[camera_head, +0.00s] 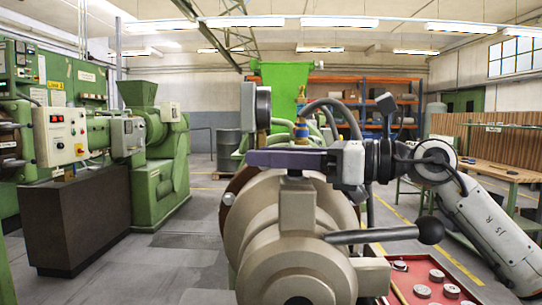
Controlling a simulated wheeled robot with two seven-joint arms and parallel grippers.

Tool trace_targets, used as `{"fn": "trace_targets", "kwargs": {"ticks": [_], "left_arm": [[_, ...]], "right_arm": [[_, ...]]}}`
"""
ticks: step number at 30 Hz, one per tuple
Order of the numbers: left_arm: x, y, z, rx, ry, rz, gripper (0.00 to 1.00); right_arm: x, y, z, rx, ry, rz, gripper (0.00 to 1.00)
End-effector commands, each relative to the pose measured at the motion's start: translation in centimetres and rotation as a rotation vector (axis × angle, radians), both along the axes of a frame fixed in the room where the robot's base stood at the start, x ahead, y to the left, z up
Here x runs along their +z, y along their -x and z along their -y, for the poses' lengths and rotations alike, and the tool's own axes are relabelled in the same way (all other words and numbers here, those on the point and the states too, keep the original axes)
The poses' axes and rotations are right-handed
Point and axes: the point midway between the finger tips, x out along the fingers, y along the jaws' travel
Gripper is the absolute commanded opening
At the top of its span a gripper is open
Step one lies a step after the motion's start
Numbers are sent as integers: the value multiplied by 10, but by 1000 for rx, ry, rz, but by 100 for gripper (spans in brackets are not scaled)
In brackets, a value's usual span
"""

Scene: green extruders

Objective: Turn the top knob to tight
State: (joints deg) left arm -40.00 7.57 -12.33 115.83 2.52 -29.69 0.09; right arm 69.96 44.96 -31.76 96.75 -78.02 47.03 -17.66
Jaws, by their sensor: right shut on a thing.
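A large beige machine head with round stepped flanges (285,235) fills the lower middle of the head view. The fingertips and the knob's exact outline are hard to separate. A black ball-ended lever (385,235) sticks out right, below the gripper. My left gripper is not in view.
A grey gauge-like box (256,107) stands just behind the bar's left end, and hoses curve behind the gripper. A red tray (410,283) with round metal parts lies lower right. Green machines (160,170) stand left; the floor between is clear.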

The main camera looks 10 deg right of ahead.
Motion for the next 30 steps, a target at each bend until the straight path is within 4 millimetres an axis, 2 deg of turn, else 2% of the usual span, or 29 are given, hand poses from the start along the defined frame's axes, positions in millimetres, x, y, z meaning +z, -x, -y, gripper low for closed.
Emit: {"fn": "trace_targets", "kwargs": {"ticks": [11, 12, 15, 25, 30], "left_arm": [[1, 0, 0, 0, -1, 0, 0], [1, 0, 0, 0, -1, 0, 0], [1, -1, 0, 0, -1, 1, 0], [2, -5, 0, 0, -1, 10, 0], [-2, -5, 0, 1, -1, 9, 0]], "right_arm": [[0, -1, 1, -36, -2, 2, 13], [0, -1, 1, -36, -2, 2, 37], [0, -1, 1, -35, -2, 1, 54], [0, 0, 3, -35, -2, 2, 54], [-2, 11, 20, -38, -1, 2, 54]]}}
